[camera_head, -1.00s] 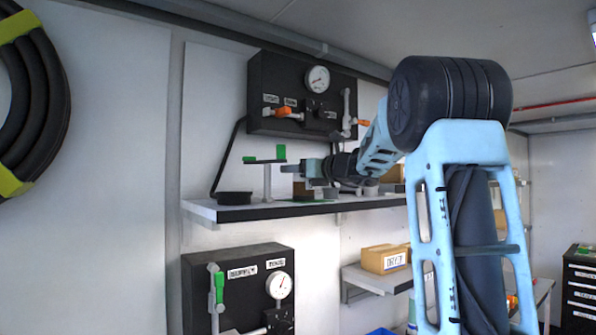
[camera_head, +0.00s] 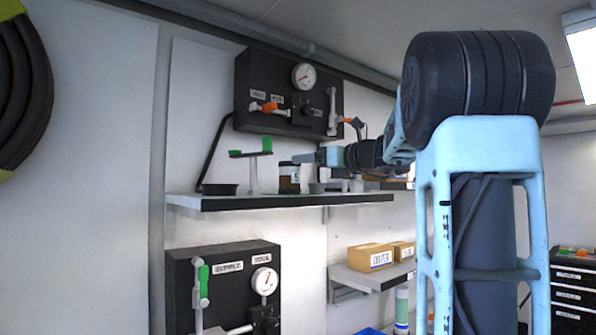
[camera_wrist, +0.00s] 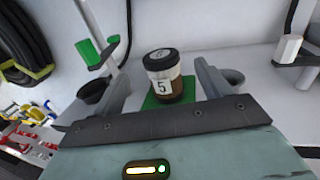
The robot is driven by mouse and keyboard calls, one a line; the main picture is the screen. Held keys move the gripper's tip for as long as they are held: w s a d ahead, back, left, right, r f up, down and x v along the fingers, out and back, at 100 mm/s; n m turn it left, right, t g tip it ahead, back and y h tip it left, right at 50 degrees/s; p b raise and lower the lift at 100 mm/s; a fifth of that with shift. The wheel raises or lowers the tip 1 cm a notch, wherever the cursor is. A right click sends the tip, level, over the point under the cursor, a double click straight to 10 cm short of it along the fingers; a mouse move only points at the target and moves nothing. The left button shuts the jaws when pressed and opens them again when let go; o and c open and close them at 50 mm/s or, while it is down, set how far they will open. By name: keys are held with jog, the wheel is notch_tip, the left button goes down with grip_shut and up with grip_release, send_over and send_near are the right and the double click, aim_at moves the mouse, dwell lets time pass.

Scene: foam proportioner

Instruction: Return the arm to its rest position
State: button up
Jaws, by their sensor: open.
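My arm reaches toward the wall shelf in the head view. My gripper (camera_head: 312,158) is at its end, above the shelf and just right of a dark jar (camera_head: 289,177) with a label. In the wrist view my gripper (camera_wrist: 163,85) is open, its two fingers spread on either side of the jar's image. The jar (camera_wrist: 163,76) has a dark lid and a white label reading 5. It stands upright on a green patch (camera_wrist: 150,103) beyond the fingers, with no contact visible.
The shelf (camera_head: 280,202) also holds a black dish (camera_head: 219,189), a stand with a green-ended bar (camera_head: 254,170) and small grey cups (camera_head: 317,187). A black gauge panel (camera_head: 290,95) hangs above. Another panel (camera_head: 225,290) and a lower shelf with boxes (camera_head: 370,257) are below.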

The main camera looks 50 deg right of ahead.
jog(key=shift+s, duration=0.95)
